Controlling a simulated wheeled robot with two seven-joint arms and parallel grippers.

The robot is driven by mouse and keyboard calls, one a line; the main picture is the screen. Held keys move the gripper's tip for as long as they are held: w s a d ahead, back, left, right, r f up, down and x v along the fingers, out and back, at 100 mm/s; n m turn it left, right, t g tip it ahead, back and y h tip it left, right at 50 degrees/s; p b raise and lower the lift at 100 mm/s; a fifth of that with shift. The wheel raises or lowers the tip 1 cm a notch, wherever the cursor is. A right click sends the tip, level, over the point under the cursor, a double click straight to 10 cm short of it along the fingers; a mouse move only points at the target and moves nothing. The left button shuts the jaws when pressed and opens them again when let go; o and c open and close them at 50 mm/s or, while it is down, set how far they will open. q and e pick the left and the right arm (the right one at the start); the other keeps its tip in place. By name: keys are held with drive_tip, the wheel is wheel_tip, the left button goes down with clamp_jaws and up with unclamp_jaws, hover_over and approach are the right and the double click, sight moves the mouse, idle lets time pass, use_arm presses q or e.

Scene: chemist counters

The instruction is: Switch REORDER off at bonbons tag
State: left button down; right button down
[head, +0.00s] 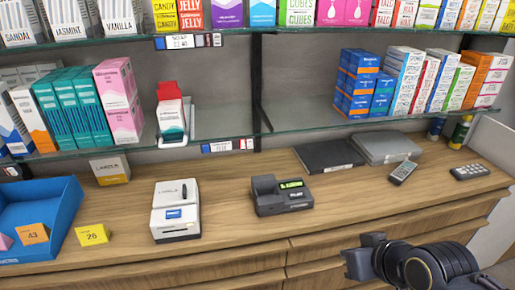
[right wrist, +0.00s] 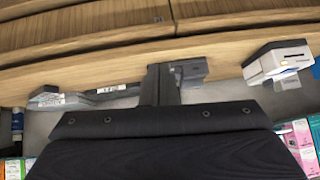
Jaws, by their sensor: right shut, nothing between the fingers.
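The upper tag (head: 188,41) is on the top shelf's front edge and seems to read SOAP. The lower tag (head: 228,146) is on the lower shelf's edge; its print is too small to read. I cannot tell which is the bonbons tag or how any REORDER switch stands. My right gripper (head: 362,257) is shut and empty, low over the counter front, well below and right of the lower tag; it also shows in the right wrist view (right wrist: 166,72). My left gripper is out of view.
On the counter (head: 232,222) stand a white label printer (head: 176,212), a dark card terminal (head: 282,195), a blue tray (head: 62,195), dark and grey flat cases (head: 388,147) and remotes. A red-topped pack (head: 170,108) stands on the lower glass shelf, above the lower tag's left.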

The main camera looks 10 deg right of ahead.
drive_tip(key=w+d+r+n+t, duration=0.4)
drive_tip(key=w+r+n+t, duration=0.45)
drive_tip(key=w, duration=0.65)
drive_tip(key=w+a+r+n+g+y+p, duration=0.1)
drive_tip(key=a+n+g+y, duration=0.4)
drive_tip(key=n, duration=1.2)
drive_tip(key=a+y, duration=0.4)
drive_tip(key=y, duration=0.2)
drive_tip(key=shift+w+a+r, duration=0.35)
drive_tip(key=shift+r, duration=0.05)
